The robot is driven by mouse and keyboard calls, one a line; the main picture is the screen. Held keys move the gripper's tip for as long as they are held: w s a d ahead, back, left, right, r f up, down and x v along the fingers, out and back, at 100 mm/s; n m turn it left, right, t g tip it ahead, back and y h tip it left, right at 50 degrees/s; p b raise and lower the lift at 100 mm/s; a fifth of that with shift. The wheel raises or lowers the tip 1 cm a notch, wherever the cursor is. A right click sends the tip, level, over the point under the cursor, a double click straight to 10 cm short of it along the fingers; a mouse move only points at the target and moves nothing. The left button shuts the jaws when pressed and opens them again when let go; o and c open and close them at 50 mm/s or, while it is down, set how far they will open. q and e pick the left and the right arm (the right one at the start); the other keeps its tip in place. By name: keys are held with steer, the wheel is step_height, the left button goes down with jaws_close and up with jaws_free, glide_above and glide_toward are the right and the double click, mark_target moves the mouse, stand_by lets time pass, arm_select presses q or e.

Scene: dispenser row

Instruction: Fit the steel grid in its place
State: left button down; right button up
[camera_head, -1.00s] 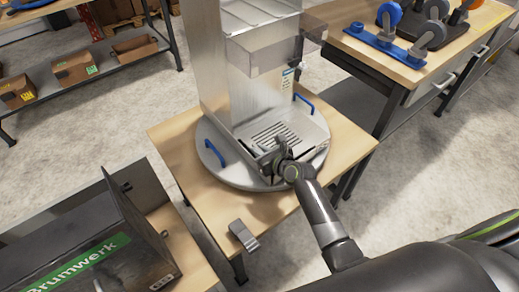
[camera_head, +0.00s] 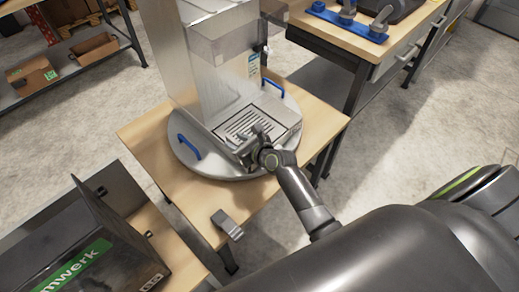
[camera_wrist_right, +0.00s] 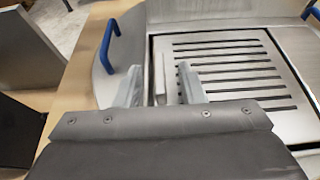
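The steel grid (camera_head: 243,120), a slotted plate, lies in the drip tray at the foot of the dispenser (camera_head: 210,65). In the right wrist view the grid (camera_wrist_right: 228,68) lies flat, with a dark seam along its left edge; I cannot tell whether it is fully down. My right gripper (camera_head: 257,138) is at the grid's near edge. In the wrist view its two fingers (camera_wrist_right: 160,88) stand apart, left of most of the slots. A thin upright metal edge shows between them, and I see no grip on it. My left gripper is not in view.
The dispenser stands on a round plate (camera_head: 187,163) with blue handles (camera_head: 189,146) on a wooden table (camera_head: 150,135). A metal clip (camera_head: 227,224) lies at the table's near edge. A dark box (camera_head: 95,245) stands at lower left; another bench (camera_head: 350,40) is at upper right.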

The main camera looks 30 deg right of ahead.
steer(key=p+v, duration=0.1)
steer(key=v, duration=1.4)
steer(key=shift+s+p, duration=0.25)
steer(key=shift+p, duration=0.15)
steer(key=shift+d, duration=0.1)
steer(key=s+d+f+n+g+h, duration=0.1)
steer(key=s+d+f+n+g, duration=0.2)
steer(key=f, duration=0.6)
steer(key=s+d+f+n+h, duration=0.1)
steer(key=s+f+n+h, duration=0.1)
steer(key=s+f+n, duration=0.35)
steer(key=s+d+f+n+g+h, duration=0.15)
steer(key=f+n, duration=0.35)
steer(key=f, duration=0.6)
steer(key=s+f+n+g, duration=0.2)
steer(key=s+f+n, duration=0.3)
steer(key=s, duration=0.4)
steer(key=s+d+f+n+g, duration=0.1)
steer(key=s+f+n+g, duration=0.1)
steer(key=s+f+n, duration=0.3)
steer(key=s+d+f+n+g+h, duration=0.1)
steer(key=s+f+n+g, duration=0.2)
steer(key=s, duration=1)
step_height(320, 180, down, 3)
steer(key=n, duration=0.5)
steer(key=shift+d, duration=0.1)
